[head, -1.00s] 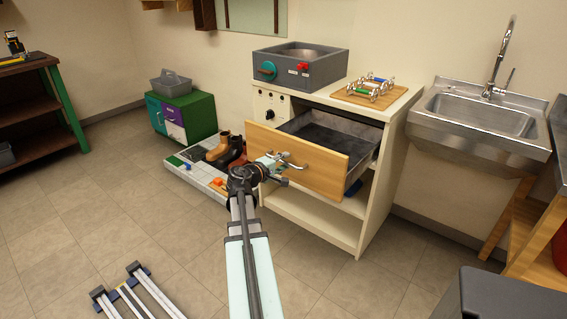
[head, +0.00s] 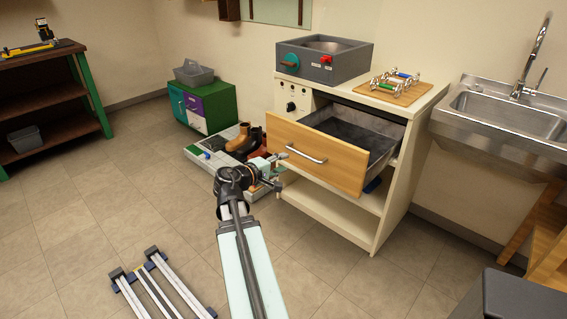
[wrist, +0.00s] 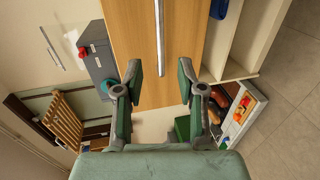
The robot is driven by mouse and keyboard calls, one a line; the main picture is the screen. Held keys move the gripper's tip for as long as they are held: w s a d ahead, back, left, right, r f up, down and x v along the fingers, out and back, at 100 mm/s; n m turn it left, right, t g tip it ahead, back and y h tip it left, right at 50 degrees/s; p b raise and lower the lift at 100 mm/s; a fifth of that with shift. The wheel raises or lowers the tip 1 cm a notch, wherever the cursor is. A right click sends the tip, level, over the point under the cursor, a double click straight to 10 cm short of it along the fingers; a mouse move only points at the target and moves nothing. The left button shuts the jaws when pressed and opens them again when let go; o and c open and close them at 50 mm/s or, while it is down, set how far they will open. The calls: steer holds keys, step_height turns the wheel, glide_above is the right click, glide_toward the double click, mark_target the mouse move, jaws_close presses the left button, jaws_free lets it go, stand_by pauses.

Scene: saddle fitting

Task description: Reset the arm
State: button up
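My gripper (head: 276,172) is in front of the cabinet, just left of the open drawer's wooden front (head: 317,153), and apart from its metal handle (head: 306,154).
A grey tray with boots (head: 240,140) lies on the floor behind my gripper. A steel sink (head: 510,115) is at the right. A rack with colored handles (head: 392,85) sits on the cabinet top. A rail frame (head: 160,290) lies on the floor at front left. Open floor (head: 80,220) spreads at left.

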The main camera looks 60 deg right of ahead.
stand_by(0.3)
steer(key=w+a+f+m+t+y+p, duration=0.1)
steer(key=w+a+f+y, duration=0.15)
steer(key=a+f, duration=0.4)
steer(key=w+a+f+m+t+y+p, duration=0.1)
steer(key=a+f+y+p, duration=0.15)
steer(key=f, duration=0.65)
steer(key=w+a+f+n+y+p, duration=0.1)
steer(key=a+f+y+p, duration=0.2)
steer(key=a+f, duration=0.55)
steer(key=w+a+f+y+p, duration=0.1)
steer(key=a+f+y+p, duration=0.3)
steer(key=a, duration=0.8)
steer(key=s+a+f+n+g+y+p, duration=0.1)
steer(key=s+a+f+p, duration=0.15)
steer(key=a, duration=0.55)
steer(key=s+a+f+g+y+p, duration=0.1)
steer(key=s+a+f+y+p, duration=0.2)
steer(key=a, duration=0.4)
steer(key=s+a+r+n+g+h+p, duration=0.1)
steer(key=s+a+p, duration=0.4)
steer(key=s+a, duration=0.6)
steer(key=s+n+g, duration=0.1)
steer(key=s+n, duration=0.1)
steer(key=shift+s+a+g+p, duration=0.2)
steer(key=shift+s+g+p, duration=0.1)
steer(key=shift+s+g, duration=0.1)
